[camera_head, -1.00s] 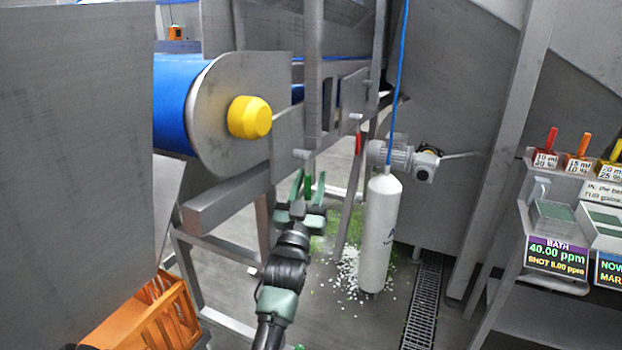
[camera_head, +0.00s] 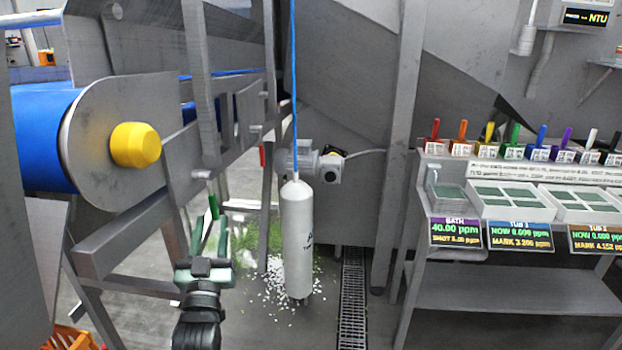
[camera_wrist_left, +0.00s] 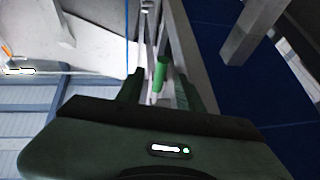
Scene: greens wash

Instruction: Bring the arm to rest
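My left gripper (camera_head: 209,238) is in the lower left of the head view, dark green, fingers pointing up and away from me. Its two fingers stand apart, so it is open. My right gripper is not in view.
The blue conveyor (camera_head: 45,140) with its yellow roller cap (camera_head: 135,145) is close at left. A white cylinder (camera_head: 298,240) hangs on a blue line right of my gripper. A dosing bench (camera_head: 500,290) with coloured-handled scoops stands at right. An orange crate (camera_head: 72,338) is low at left.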

